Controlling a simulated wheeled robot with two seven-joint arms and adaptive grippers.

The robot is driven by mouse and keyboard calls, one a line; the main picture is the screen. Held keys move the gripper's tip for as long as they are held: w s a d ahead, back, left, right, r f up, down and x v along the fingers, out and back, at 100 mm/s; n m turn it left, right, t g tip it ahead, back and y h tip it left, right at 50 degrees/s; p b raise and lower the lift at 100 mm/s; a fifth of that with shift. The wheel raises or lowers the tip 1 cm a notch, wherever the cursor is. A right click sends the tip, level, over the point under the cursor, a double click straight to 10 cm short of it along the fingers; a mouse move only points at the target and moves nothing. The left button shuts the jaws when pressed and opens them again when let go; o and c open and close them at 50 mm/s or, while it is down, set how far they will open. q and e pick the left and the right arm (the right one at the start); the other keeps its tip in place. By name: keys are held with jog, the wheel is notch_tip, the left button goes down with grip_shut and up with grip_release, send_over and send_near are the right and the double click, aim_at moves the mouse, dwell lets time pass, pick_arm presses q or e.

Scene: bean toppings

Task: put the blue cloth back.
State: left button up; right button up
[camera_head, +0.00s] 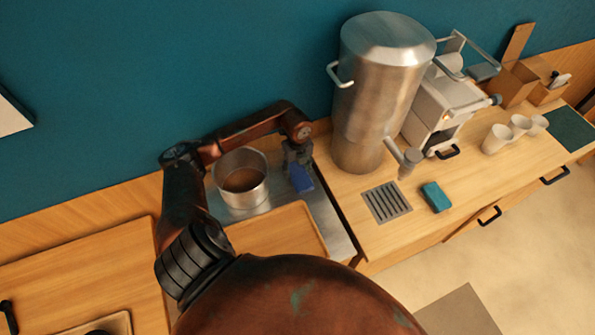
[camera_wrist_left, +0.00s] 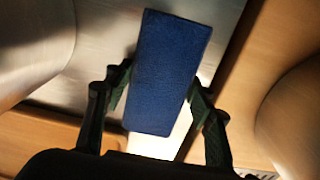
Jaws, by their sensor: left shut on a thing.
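The blue cloth (camera_head: 301,178) is a small dark blue block-like piece. My left gripper (camera_head: 297,160) is shut on it and holds it over the metal surface, just right of the steel pot. In the left wrist view the cloth (camera_wrist_left: 166,75) sits between the two fingers of the left gripper (camera_wrist_left: 158,95), tilted slightly, with its far end sticking out beyond them. I cannot tell whether the cloth touches the metal surface. My right gripper is not in view.
A steel pot (camera_head: 241,190) with brown contents stands close left of the gripper. A tall steel urn (camera_head: 378,95) stands to the right. A teal sponge-like block (camera_head: 436,197) lies beside a drain grate (camera_head: 387,202). White cups (camera_head: 497,139) stand farther right. A wooden board (camera_head: 280,232) lies in front.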

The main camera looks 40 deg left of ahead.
aim_at(298, 172)
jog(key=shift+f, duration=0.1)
pick_arm(q)
jog(key=o, duration=1)
jog(key=shift+c, duration=0.2)
jog(key=shift+o, duration=1.1)
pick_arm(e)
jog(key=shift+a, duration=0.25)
pick_arm(q)
jog(key=shift+r, duration=0.3)
notch_tip(298, 172, up, 12)
jog(key=shift+f+b, duration=0.2)
jog(key=shift+b, duration=0.1)
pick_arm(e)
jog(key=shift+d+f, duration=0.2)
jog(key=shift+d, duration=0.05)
pick_arm(q)
jog(key=shift+f, duration=0.1)
